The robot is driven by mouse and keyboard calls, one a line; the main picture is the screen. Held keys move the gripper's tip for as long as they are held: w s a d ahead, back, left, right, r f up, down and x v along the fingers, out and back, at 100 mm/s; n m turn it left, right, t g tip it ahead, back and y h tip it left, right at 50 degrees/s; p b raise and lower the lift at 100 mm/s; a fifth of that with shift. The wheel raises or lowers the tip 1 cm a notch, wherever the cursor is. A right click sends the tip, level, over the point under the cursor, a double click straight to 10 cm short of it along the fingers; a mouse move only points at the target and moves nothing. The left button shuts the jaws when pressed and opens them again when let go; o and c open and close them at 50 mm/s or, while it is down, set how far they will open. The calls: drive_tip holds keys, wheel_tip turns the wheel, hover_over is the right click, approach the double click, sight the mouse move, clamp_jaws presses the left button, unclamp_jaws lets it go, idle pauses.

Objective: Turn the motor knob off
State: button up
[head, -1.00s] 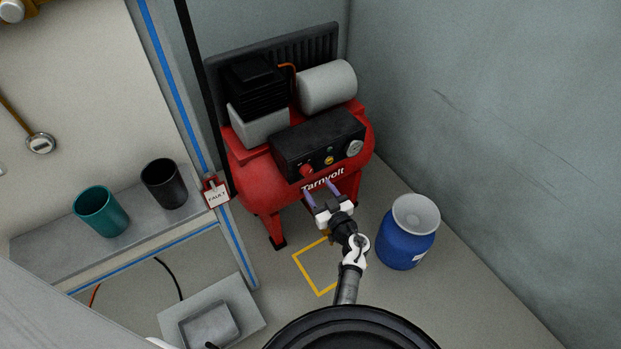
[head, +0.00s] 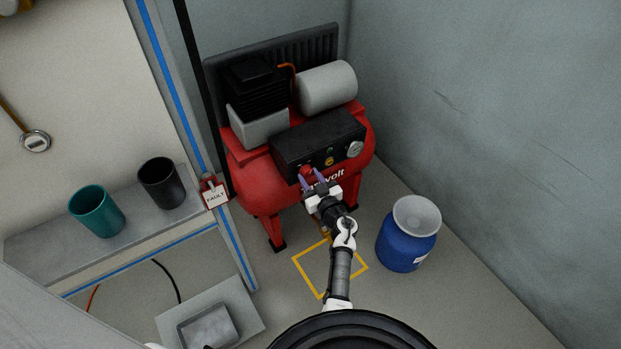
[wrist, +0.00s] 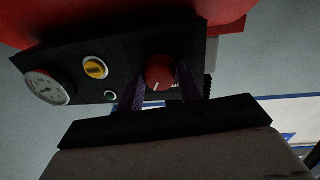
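The red motor knob (head: 306,171) sits on the black control panel (head: 290,156) of the red compressor. In the wrist view the red knob (wrist: 159,70) shows between my two purple fingers, its white mark pointing down in the picture. My gripper (head: 312,181) is open in front of the panel, its fingertips by the knob. In the wrist view my gripper (wrist: 159,82) has one finger on either side of the knob. The right finger looks close to the knob's edge, and the left has a visible gap. Whether either finger touches it I cannot tell.
A yellow knob (wrist: 95,68), a small green button (wrist: 110,95) and a gauge (wrist: 46,87) sit beside it on the panel. A blue drum (head: 405,243) stands to the right. A shelf (head: 140,231) at left holds teal and black cups; a fault tag (head: 214,194) hangs nearby.

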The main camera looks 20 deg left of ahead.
drive_tip(key=shift+c, duration=1.1)
drive_tip(key=shift+n, duration=0.3)
drive_tip(key=n, duration=0.4)
drive_tip(key=shift+w+d+f, duration=0.1)
drive_tip(key=n, duration=0.4)
drive_tip(key=shift+y+b, duration=0.3)
drive_tip(key=shift+b, duration=0.1)
drive_tip(key=shift+d+n+b, duration=0.1)
drive_tip(key=shift+n+b, duration=0.3)
drive_tip(key=shift+n, duration=1.4)
drive_tip(key=shift+y, duration=0.3)
drive_tip(key=o, duration=1)
